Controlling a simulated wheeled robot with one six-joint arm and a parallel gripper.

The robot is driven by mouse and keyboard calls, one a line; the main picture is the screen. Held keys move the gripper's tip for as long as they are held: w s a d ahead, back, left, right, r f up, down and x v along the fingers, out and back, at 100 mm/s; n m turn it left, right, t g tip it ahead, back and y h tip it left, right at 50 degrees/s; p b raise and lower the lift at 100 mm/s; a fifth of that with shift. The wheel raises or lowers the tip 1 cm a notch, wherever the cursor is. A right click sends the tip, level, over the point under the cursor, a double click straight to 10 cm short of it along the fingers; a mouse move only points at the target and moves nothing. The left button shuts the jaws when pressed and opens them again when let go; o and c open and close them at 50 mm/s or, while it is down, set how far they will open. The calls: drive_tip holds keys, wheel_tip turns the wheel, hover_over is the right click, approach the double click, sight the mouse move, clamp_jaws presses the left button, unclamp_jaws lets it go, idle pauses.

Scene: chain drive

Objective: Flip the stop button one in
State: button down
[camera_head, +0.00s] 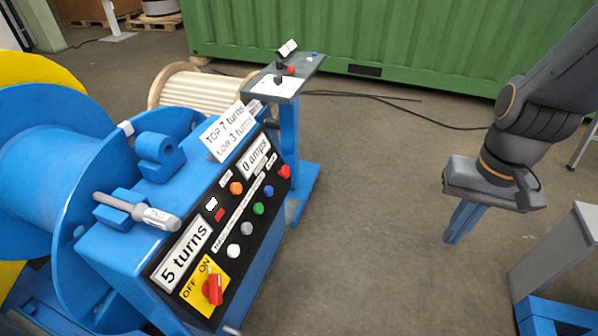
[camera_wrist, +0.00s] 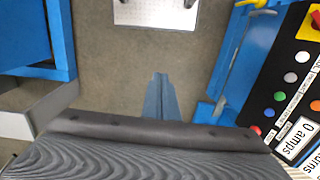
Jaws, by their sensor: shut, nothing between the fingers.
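The black control panel (camera_head: 235,220) sits on the sloped face of a blue machine. It bears a row of round buttons, with a red button (camera_head: 285,171) at its far end, which also shows in the wrist view (camera_wrist: 256,131). An orange button (camera_head: 236,188) and a small red switch (camera_head: 219,215) sit above the row. A red rotary switch (camera_head: 212,289) on a yellow OFF/ON plate is at the near end. I cannot tell which is stop button one. My gripper (camera_head: 453,236) is shut and empty, well right of the panel; its fingers show in the wrist view (camera_wrist: 160,85).
A grey control box (camera_head: 287,88) with a red button (camera_head: 291,70) stands on a blue post behind the panel. A blue spool (camera_head: 40,150) is at left and a green container (camera_head: 400,40) behind. A grey-topped blue stand (camera_head: 555,260) is at right. Floor between panel and gripper is clear.

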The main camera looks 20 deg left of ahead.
sight(288, 172)
drive_tip(key=w+a+f+m+g+y+b, duration=0.1)
drive_tip(key=w+a+f+m+y, duration=0.5)
drive_tip(key=a, duration=0.4)
drive_tip(key=w+a+f+m+g+y+b, duration=0.1)
drive_tip(key=w+a+f+m+y+b, duration=0.2)
drive_tip(key=w+a+m, duration=0.5)
drive_tip(key=w+a+f+m+t+y, duration=0.2)
drive_tip(key=w+a+m+t+y, duration=0.1)
drive_tip(key=w, duration=0.6)
drive_tip(key=shift+w+a+f+m+t+y, duration=0.2)
drive_tip(key=shift+a+f+m+t+y, duration=0.15)
drive_tip(key=shift+a+m+y, duration=0.5)
drive_tip(key=shift+a, duration=0.35)
drive_tip(key=p+x, duration=0.2)
drive_tip(key=x, duration=1.1)
drive_tip(key=shift+a+f, duration=0.2)
drive_tip(key=shift+a, duration=0.1)
